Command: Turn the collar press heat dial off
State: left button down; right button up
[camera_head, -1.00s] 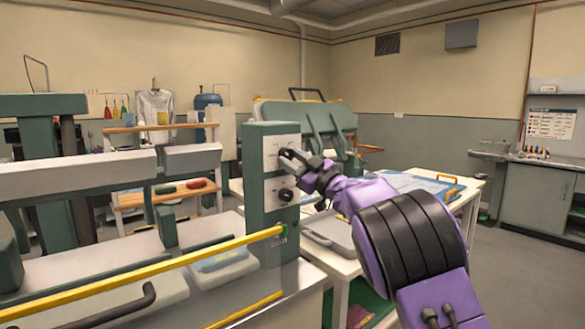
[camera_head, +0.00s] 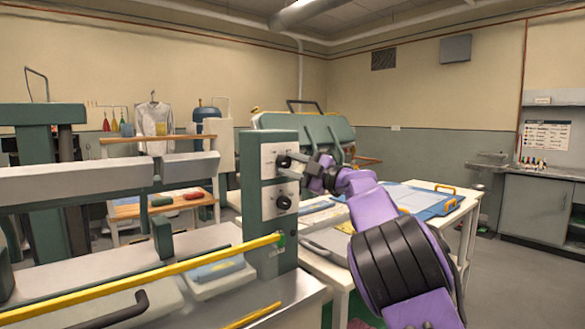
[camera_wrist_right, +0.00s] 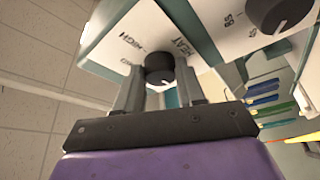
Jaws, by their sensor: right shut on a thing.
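The collar press control box (camera_head: 250,205) is a green post with a white panel, left of centre in the head view. Its upper black dial (camera_head: 284,161) is the heat dial (camera_wrist_right: 159,66), beside the printed words HEAT and HIGH in the wrist view. My right gripper (camera_head: 300,164) reaches in from the right, its grey fingers (camera_wrist_right: 159,80) on either side of the heat dial and shut on it. The fingers hide part of the knob, and I cannot read its setting. A second black dial (camera_head: 284,202) sits below it, untouched. My left gripper is not in view.
A yellow bar (camera_head: 150,281) runs across the press in front of the control box. A white table (camera_head: 455,215) with a blue tray (camera_head: 440,205) stands behind my right arm. Open floor lies to the right.

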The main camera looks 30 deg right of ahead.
dwell(0.4)
jog(key=o, duration=1)
jog(key=shift+o, duration=0.2)
jog(key=shift+s+d+f, duration=0.15)
jog(key=shift+s+d, duration=0.05)
jog(key=shift+s, duration=0.2)
jog(key=b+v, duration=0.3)
jog(key=v, duration=0.6)
jog(key=shift+s+d, duration=0.15)
jog(key=shift+s, duration=0.15)
